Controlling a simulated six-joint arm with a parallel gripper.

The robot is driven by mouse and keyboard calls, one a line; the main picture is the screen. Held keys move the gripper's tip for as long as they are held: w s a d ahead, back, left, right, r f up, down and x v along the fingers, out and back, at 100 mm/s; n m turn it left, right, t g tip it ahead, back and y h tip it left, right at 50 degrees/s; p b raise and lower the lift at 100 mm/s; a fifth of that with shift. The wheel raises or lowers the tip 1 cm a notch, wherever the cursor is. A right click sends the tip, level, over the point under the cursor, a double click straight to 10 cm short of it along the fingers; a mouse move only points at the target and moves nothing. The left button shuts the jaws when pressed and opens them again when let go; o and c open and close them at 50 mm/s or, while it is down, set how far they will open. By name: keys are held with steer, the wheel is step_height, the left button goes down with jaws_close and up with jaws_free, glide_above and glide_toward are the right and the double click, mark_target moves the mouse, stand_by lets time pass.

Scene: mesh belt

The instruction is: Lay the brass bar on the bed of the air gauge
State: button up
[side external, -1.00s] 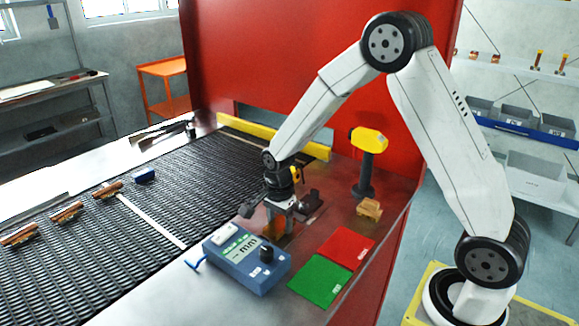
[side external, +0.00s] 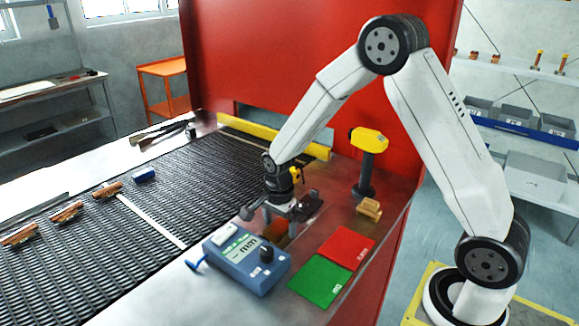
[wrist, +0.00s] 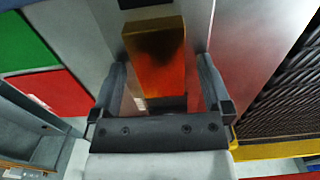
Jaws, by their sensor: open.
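The brass bar (wrist: 155,55) lies between the two open fingers of my gripper (wrist: 165,95) in the wrist view, with a gap on each side. It looks orange-brown with a darker far end. In the side view, my gripper (side external: 281,218) is low over the metal table, and the bar (side external: 279,229) shows partly beneath it. The air gauge appears to be the blue box (side external: 240,262) with a display and black knob, just left and in front of my gripper. I cannot tell its bed apart, or what surface bears the bar.
A green mat (side external: 319,281) and red mat (side external: 346,247) lie right of the blue box. A yellow-headed post (side external: 367,160), a small tan block (side external: 369,208) and a dark fixture (side external: 311,202) stand nearby. The mesh belt (side external: 90,255) carries several copper-coloured parts and a blue piece.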

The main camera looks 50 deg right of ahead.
mark_target(284, 230)
steer(key=shift+r, duration=0.1)
step_height(284, 230, up, 12)
stand_by(0.7)
stand_by(0.5)
steer(key=shift+s+a+f+n+t, duration=0.5)
steer(key=shift+s+f+n, duration=0.4)
steer(key=shift+s+n, duration=1.75)
steer(key=shift+s+a+f+n+t, duration=0.35)
steer(key=shift+s+a+f+n, duration=0.35)
steer(key=shift+s+n, duration=2)
steer(key=shift+s+a+f+n+t, duration=0.45)
steer(key=shift+s+f+n, duration=0.9)
steer(key=shift+n, duration=2.3)
